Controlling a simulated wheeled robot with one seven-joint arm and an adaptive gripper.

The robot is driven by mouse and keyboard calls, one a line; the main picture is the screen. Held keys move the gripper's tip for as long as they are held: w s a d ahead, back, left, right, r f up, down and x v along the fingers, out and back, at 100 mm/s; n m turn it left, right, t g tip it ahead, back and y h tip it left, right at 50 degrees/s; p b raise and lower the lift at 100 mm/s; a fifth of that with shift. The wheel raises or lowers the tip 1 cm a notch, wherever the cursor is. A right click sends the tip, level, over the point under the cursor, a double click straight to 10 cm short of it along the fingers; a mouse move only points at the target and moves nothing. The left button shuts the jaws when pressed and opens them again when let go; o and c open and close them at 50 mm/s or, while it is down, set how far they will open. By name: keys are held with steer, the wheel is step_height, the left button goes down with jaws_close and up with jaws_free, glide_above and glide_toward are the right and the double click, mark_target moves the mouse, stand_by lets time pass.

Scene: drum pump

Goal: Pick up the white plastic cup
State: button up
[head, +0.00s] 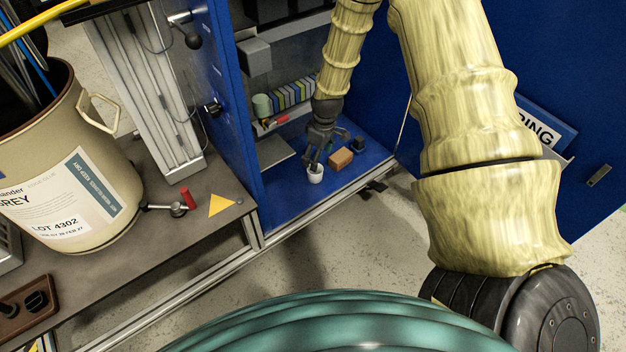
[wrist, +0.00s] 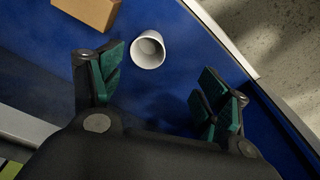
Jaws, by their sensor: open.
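The white plastic cup (head: 315,174) stands on the blue cabinet floor near its front edge. In the wrist view the cup (wrist: 148,50) shows its open mouth, ahead of my fingertips and between them sideways, nearer the left finger. My gripper (head: 317,155) is just above and behind the cup in the head view. It is open and empty in the wrist view (wrist: 165,85), with its green-padded fingers spread apart. The fingers look apart from the cup, though the exact gap is hard to tell.
A grey flat plate (head: 276,152) lies to the left. The blue cabinet wall (head: 232,100) bounds the left side. The cabinet's front edge (head: 318,218) is close to the cup.

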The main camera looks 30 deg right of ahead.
steer(key=f+b, duration=0.1)
steer(key=w+f, duration=0.1)
steer(key=f, duration=0.1)
steer(key=f+b, duration=0.1)
steer(key=f, duration=0.1)
steer(key=shift+w+d+f+b, duration=0.15)
steer(key=shift+d+b, duration=0.15)
steer(key=shift+d, duration=0.1)
steer(key=shift+w+f+b, duration=0.25)
steer(key=shift+f+b, duration=0.4)
steer(key=shift+f, duration=0.3)
steer(key=shift+w+f+b, duration=0.2)
steer(key=shift+f+b, duration=0.4)
steer(key=shift+f, duration=0.3)
steer(key=shift+w+f+b, duration=0.25)
steer(key=shift+f+b, duration=0.4)
steer(key=shift+f, duration=0.3)
steer(key=shift+r, duration=0.1)
steer(key=shift+c, duration=0.4)
steer(key=c, duration=0.9)
